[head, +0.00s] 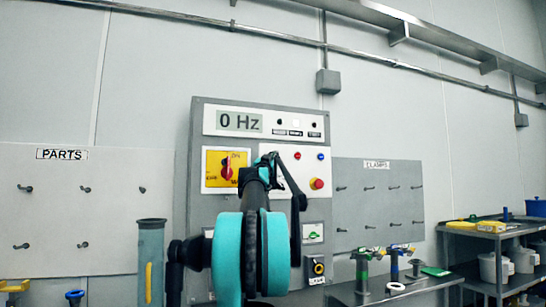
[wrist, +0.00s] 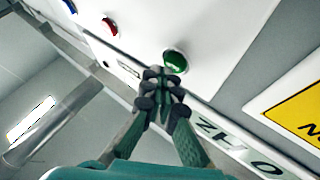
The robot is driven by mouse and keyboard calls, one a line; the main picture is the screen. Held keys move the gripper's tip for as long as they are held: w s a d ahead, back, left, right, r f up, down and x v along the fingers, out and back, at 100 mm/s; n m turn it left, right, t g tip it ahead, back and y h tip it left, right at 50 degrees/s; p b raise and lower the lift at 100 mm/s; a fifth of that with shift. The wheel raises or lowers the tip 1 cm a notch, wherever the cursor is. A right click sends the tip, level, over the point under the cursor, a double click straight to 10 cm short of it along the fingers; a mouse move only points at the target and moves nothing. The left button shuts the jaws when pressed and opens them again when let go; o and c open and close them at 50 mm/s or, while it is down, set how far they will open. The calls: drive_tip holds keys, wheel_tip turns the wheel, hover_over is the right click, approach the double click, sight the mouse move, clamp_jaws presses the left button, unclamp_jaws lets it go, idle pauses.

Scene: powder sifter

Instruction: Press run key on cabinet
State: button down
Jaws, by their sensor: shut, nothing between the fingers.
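The grey cabinet (head: 200,130) stands against the wall, with a display (head: 240,122) reading "0 Hz" at its top. In the wrist view a round green button (wrist: 175,61) sits on the cabinet's white panel, and I take it for the run key. My gripper (wrist: 160,78) is shut and empty, its fingertips right beside the green button in the picture; I cannot tell whether they touch. In the head view my gripper (head: 272,162) is in front of the panel and hides the green button. A red button (head: 297,156) and a blue one (head: 320,156) show right of it.
A yellow switch plate (head: 211,160) with a red rotary switch is left of my gripper. Pegboards flank the cabinet. A bench (head: 430,284) with clamps stands at right.

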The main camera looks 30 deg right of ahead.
drive_tip(key=shift+w+d, duration=0.1)
drive_tip(key=shift+w, duration=0.35)
idle(0.5)
drive_tip(key=shift+s, duration=0.1)
drive_tip(key=shift+s+a, duration=0.2)
drive_tip(key=shift+s, duration=0.55)
drive_tip(key=s, duration=0.2)
drive_tip(key=s+a, duration=0.1)
drive_tip(key=s, duration=0.1)
drive_tip(key=shift+s+a, duration=0.1)
drive_tip(key=shift+s, duration=0.3)
idle(0.8)
